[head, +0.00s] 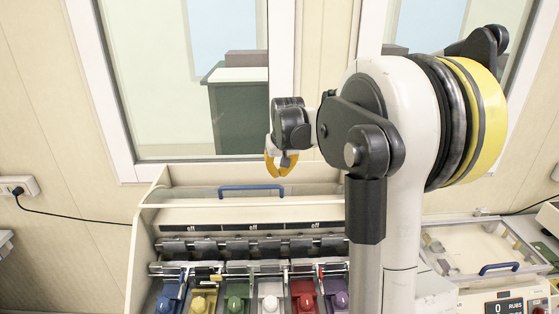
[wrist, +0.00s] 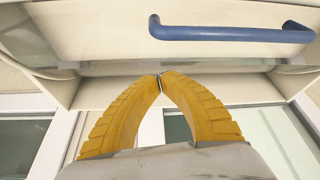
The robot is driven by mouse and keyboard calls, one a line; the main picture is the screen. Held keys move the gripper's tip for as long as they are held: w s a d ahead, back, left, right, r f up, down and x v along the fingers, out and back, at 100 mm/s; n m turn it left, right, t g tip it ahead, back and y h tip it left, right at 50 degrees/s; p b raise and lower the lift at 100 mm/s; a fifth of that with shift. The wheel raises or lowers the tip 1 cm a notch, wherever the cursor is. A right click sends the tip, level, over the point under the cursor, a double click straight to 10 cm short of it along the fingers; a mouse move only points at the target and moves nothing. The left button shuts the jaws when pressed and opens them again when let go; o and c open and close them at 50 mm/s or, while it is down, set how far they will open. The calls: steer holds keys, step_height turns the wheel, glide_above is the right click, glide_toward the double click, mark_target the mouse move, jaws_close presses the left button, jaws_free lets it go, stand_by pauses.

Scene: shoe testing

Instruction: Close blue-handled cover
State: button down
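The blue handle (head: 251,188) sits on a clear cover (head: 190,192) at the top back of the left testing machine. The cover looks raised, with the row of coloured stations in front of it uncovered. In the wrist view the handle (wrist: 230,32) runs across the upper right, with the clear panel around it. My gripper (head: 280,174) is above and slightly right of the handle in the head view. In the wrist view its yellow fingertips (wrist: 160,76) meet with nothing between them, apart from the handle.
Several coloured shoe stations (head: 236,300) fill the machine's front. A second machine at right has a clear lid (head: 470,245) with its own blue handle (head: 499,268). A wall with windows (head: 185,75) stands behind. My arm hides the machine's right side.

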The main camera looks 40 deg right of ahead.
steer(key=s, duration=0.1)
steer(key=s+a, duration=0.1)
steer(key=s+p, duration=0.1)
steer(key=s, duration=0.1)
steer(key=shift+a, duration=0.35)
steer(key=shift+w+d+f, duration=0.1)
steer(key=shift+w+f, duration=0.1)
steer(key=shift+s, duration=0.1)
steer(key=shift+s, duration=0.15)
